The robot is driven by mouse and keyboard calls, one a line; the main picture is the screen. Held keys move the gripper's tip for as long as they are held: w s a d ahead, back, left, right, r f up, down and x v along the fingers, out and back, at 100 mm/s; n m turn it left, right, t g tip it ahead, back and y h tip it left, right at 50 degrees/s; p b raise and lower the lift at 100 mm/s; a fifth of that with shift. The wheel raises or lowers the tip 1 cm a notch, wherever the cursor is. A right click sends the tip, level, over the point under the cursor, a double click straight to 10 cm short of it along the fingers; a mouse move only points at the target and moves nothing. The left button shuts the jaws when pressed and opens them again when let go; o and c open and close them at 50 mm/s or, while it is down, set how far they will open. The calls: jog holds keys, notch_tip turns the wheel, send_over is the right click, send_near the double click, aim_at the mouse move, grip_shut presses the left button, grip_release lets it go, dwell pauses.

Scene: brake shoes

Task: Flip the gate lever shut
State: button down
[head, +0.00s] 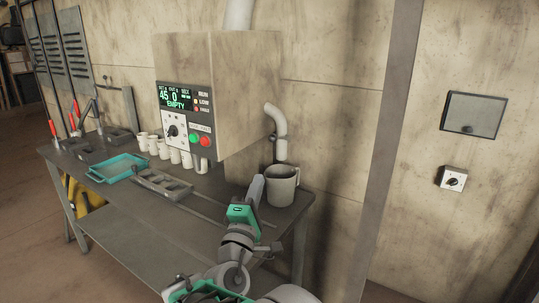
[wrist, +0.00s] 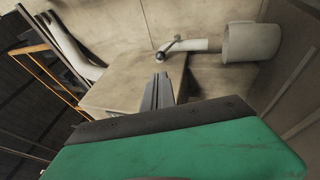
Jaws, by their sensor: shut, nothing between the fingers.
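The gate lever (wrist: 165,51) is a small metal arm with a dark end, mounted on the pale spout pipe (wrist: 197,46) in the wrist view. In the head view the spout (head: 279,125) bends down at the right side of the machine box, and the lever (head: 272,139) shows as a small dark piece on its left. My gripper (wrist: 162,76) is shut and empty, its fingers pointing toward the lever with a visible gap. In the head view my gripper (head: 261,180) is below the spout, just left of the mug. I cannot tell the lever's exact position.
A grey mug (head: 281,187) stands under the spout at the bench's right end. The machine box (head: 240,95) has a panel reading "EMPTY". Several small cups (head: 164,150), a teal tray (head: 119,166) and a grey fixture (head: 163,184) are on the bench (head: 130,200).

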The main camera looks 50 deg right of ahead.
aim_at(272, 141)
jog(key=p+x, duration=0.4)
jog(key=x, duration=1)
jog(key=shift+w+f+p, duration=0.1)
jog(key=shift+p, duration=0.25)
